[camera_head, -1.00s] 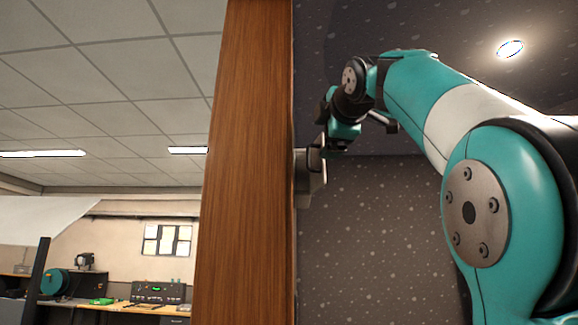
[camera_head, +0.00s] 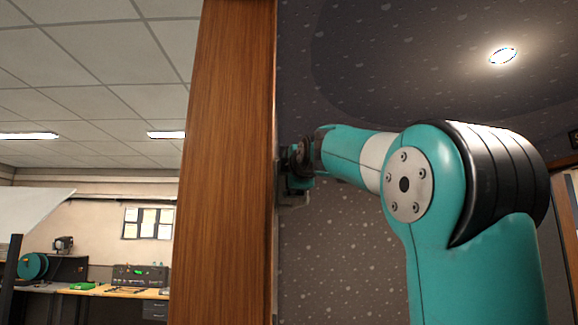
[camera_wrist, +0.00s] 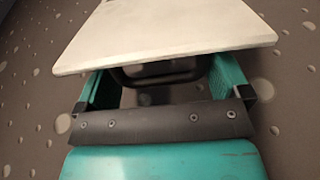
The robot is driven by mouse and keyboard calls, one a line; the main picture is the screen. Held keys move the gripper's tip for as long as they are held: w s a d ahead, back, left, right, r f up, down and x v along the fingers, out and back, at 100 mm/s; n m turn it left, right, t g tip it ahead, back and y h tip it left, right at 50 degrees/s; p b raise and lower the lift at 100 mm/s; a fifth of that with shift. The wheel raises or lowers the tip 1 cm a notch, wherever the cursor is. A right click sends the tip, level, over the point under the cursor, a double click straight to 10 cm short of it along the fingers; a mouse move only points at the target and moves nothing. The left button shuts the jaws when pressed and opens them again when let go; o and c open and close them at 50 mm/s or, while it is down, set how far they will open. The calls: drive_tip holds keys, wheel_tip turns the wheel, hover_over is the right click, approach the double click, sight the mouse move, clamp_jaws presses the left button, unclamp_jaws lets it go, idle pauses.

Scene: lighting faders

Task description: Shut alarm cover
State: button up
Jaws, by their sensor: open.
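A pale flat panel (camera_wrist: 165,36), which looks like the alarm cover, spans the top of the wrist view. Its near edge crosses in front of my gripper (camera_wrist: 160,74), hiding the fingertips. The two teal fingers stand wide apart, with a dark looped bar (camera_wrist: 155,76) between them just under the panel's edge. I cannot tell whether the fingers touch the panel. In the head view my gripper (camera_head: 292,190) is at the wooden post's right edge, and my wrist hides most of the alarm box there. The cover's angle cannot be told.
A tall wooden post (camera_head: 222,160) stands left of my arm. Behind my arm is a dark speckled wall (camera_head: 345,260). Far left, beyond the post, is a room with a workbench (camera_head: 110,291). A round lamp (camera_head: 503,55) shines at upper right.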

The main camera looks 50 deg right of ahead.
drive_tip(key=shift+x, duration=1)
drive_tip(key=shift+c, duration=0.2)
drive_tip(key=c, duration=1)
drive_tip(key=shift+o, duration=0.2)
drive_tip(key=shift+r+y, duration=0.1)
drive_tip(key=shift+y, duration=0.2)
